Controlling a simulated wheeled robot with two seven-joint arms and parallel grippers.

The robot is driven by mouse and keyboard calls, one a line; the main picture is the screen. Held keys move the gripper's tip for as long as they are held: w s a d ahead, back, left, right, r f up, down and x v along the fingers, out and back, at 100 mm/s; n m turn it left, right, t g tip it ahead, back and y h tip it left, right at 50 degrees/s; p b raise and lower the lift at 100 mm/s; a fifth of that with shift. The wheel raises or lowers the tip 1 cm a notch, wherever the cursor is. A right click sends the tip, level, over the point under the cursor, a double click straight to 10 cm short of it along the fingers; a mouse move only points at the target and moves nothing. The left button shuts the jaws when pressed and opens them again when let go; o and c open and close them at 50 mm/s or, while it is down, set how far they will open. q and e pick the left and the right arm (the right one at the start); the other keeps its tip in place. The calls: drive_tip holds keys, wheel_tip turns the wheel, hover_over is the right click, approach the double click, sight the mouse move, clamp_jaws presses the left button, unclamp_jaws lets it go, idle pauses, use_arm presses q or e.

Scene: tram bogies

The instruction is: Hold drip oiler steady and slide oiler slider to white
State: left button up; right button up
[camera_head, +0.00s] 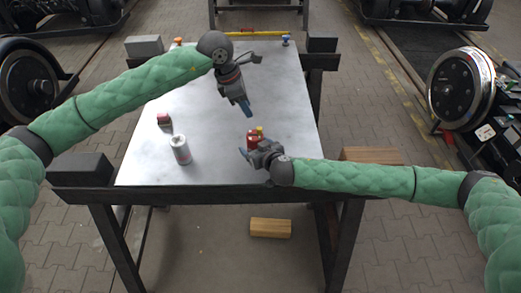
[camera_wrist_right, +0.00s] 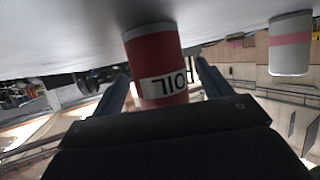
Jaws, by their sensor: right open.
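A red can labelled "OIL" (camera_wrist_right: 158,65), which I take for the drip oiler, stands between the spread fingers of my right gripper (camera_wrist_right: 163,78). In the head view the oiler (camera_head: 251,139) is a small red body with a yellow part (camera_head: 260,131) beside or behind it. My right gripper (camera_head: 256,151) is open and low at its near side; contact cannot be told. The slider and its colour marks are too small to make out. My left gripper (camera_head: 246,108) points down above the table beyond the oiler, apart from it; its fingers are too small to judge.
Small items line the far edge. The table's right side is clear.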

drive_tip(key=shift+w+a+f, duration=0.2)
drive_tip(key=shift+w, duration=0.25)
